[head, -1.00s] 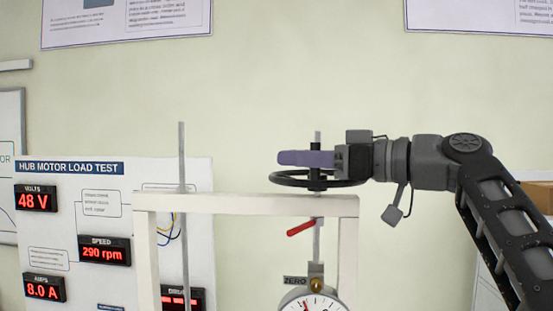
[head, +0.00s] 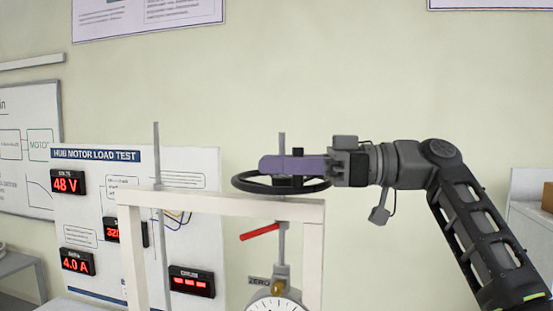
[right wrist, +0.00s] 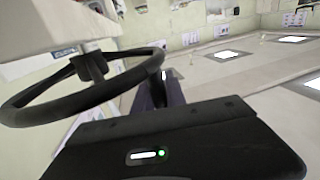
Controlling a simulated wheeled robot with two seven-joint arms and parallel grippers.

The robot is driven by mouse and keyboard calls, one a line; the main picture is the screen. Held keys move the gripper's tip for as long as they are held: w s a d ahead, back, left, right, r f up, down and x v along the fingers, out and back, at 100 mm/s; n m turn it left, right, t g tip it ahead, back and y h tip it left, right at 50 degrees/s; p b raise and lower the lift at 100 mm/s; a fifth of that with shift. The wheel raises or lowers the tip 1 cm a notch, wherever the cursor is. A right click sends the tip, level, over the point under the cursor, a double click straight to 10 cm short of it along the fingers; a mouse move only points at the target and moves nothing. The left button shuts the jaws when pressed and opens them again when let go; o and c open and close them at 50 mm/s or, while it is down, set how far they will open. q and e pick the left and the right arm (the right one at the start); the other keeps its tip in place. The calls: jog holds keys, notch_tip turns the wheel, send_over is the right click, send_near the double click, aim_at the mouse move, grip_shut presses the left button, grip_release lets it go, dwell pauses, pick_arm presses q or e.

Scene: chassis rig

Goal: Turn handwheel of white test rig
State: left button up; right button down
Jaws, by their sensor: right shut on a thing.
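The white test rig frame (head: 190,203) stands in the lower middle of the head view. Its black handwheel (head: 254,189) lies flat above the crossbar on a vertical grey rod. My right gripper (head: 270,165) comes in from the right, its purple fingers level across the wheel. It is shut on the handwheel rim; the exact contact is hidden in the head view. The right wrist view shows the wheel rim (right wrist: 30,112) running to the dark fingers (right wrist: 165,90). A red lever (head: 260,232) and a round dial (head: 273,304) sit below the wheel. My left gripper is out of view.
A display board (head: 195,235) with red readouts, including 48 V and 4.0 A, stands behind the rig on the left. A second tall grey rod (head: 158,165) rises left of the wheel. Brown boxes (head: 547,197) sit at the right edge.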

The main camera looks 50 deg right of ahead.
jog(key=c, duration=1.4)
grip_release()
jog(key=shift+w+a, duration=0.1)
jog(key=shift+a, duration=0.05)
jog(key=shift+o, duration=0.2)
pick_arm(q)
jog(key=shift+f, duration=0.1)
